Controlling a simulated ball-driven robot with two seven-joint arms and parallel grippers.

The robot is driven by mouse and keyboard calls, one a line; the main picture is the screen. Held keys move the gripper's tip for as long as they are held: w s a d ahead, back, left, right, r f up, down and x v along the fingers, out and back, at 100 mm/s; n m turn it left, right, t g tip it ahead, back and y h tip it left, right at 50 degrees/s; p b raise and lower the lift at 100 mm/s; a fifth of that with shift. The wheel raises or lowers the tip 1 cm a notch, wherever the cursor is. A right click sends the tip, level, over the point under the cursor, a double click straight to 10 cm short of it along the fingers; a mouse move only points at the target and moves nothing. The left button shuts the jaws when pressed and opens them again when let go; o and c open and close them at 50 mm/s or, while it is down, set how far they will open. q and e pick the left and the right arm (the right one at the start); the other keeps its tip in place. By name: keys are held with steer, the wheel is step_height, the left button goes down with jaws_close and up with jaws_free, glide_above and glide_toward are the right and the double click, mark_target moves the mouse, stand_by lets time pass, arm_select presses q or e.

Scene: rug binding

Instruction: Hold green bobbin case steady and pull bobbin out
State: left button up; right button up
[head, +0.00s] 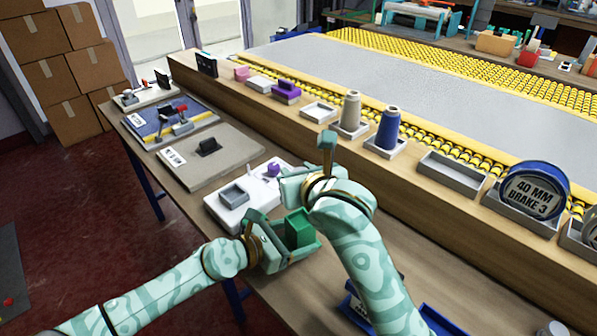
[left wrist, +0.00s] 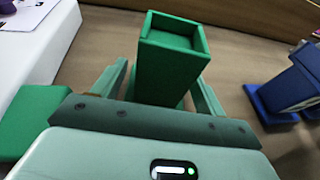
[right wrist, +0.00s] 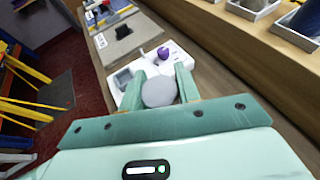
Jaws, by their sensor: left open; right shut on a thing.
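The green bobbin case (head: 298,229) is a tall box with an open hollow top. In the left wrist view the case (left wrist: 172,62) stands upright between the two fingers of my left gripper (left wrist: 165,90), which is open, with a finger on each side. The hollow at its top looks empty. My right gripper (right wrist: 160,88) is shut on a pale grey round piece, likely the bobbin (right wrist: 159,92), held apart from the case. In the head view my right gripper (head: 293,183) is above and behind the case, and its own wrist hides the piece.
A white tray (head: 228,215) with a grey recess and a purple ball (head: 273,170) lies beside the case. A blue case (left wrist: 290,88) stands to the right in the left wrist view. A wooden ledge (head: 400,185) with spools and trays runs behind.

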arm_select(q)
steer(key=v, duration=1.2)
